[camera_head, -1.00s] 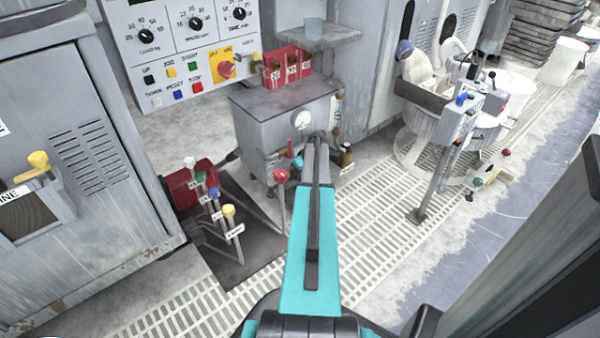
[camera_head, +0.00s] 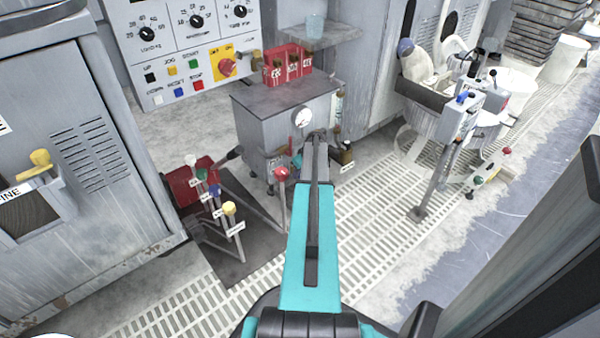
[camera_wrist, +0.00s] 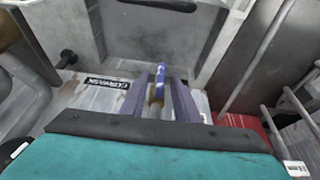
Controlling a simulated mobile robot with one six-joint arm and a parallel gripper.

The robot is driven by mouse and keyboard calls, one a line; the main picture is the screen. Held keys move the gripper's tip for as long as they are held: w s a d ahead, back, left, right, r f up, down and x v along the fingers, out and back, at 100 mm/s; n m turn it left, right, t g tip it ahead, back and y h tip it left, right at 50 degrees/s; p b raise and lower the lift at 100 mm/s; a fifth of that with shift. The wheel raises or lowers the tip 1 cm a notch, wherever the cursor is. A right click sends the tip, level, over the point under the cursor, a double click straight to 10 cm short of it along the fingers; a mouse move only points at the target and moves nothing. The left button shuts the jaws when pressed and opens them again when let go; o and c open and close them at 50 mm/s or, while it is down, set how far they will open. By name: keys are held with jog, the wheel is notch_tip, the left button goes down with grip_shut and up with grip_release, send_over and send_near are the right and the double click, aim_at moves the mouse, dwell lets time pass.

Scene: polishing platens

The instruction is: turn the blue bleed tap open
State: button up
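The blue bleed tap (camera_wrist: 161,72) shows in the wrist view as a narrow blue handle over a brass-coloured body. My gripper (camera_wrist: 161,88) has its two fingers spread, one on each side of the tap. Thin gaps seem to show between the handle and the fingers, so I see no clear grip. In the head view my arm covers the tap and the fingertips, in front of the grey tank (camera_head: 285,118) with a round gauge (camera_head: 302,118).
A lever rack with white, green, blue and yellow knobs (camera_head: 229,209) stands left of my arm. A red-knobbed lever (camera_head: 281,174) is close beside my arm. A control pedestal (camera_head: 459,118) stands to the right. Open floor grating (camera_head: 385,215) lies between.

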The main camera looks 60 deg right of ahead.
jog(key=p+v, duration=0.4)
jog(key=v, duration=0.9)
jog(key=shift+r+p, duration=0.25)
jog(key=shift+p, duration=0.1)
jog(key=shift+s, duration=0.15)
